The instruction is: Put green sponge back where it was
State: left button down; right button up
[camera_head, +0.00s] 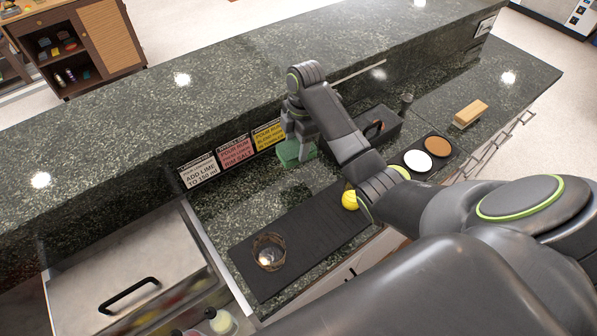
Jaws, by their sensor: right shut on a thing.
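The green sponge (290,155) is below my right gripper (297,140), at the inner side of the counter near the sign cards. My right gripper points down and is shut on the sponge. Its fingertips and part of the sponge are hard to make out, and I cannot tell whether the sponge touches the counter. My right arm reaches in from the lower right and covers part of the counter. My left gripper is not in view.
A black mat (300,235) bears a glass (268,252). A yellow lemon (350,200) is by my arm. A black caddy (375,128), a rimming tray (441,146) and a wooden block (470,113) stand to the right. Sign cards (235,152) line the ledge.

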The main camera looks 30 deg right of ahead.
jog(key=shift+d+n, duration=0.25)
jog(key=shift+n, duration=0.35)
jog(key=shift+f+b, duration=0.3)
jog(key=shift+b, duration=0.05)
notch_tip(320, 180, down, 5)
jog(key=shift+s+r, duration=0.1)
jog(key=shift+s, duration=0.05)
notch_tip(320, 180, down, 4)
jog(key=shift+r+p, duration=0.1)
jog(key=shift+p, duration=0.3)
jog(key=shift+f, duration=0.3)
jog(key=shift+f, duration=0.1)
jog(key=o, duration=0.9)
jog(key=shift+o, duration=0.2)
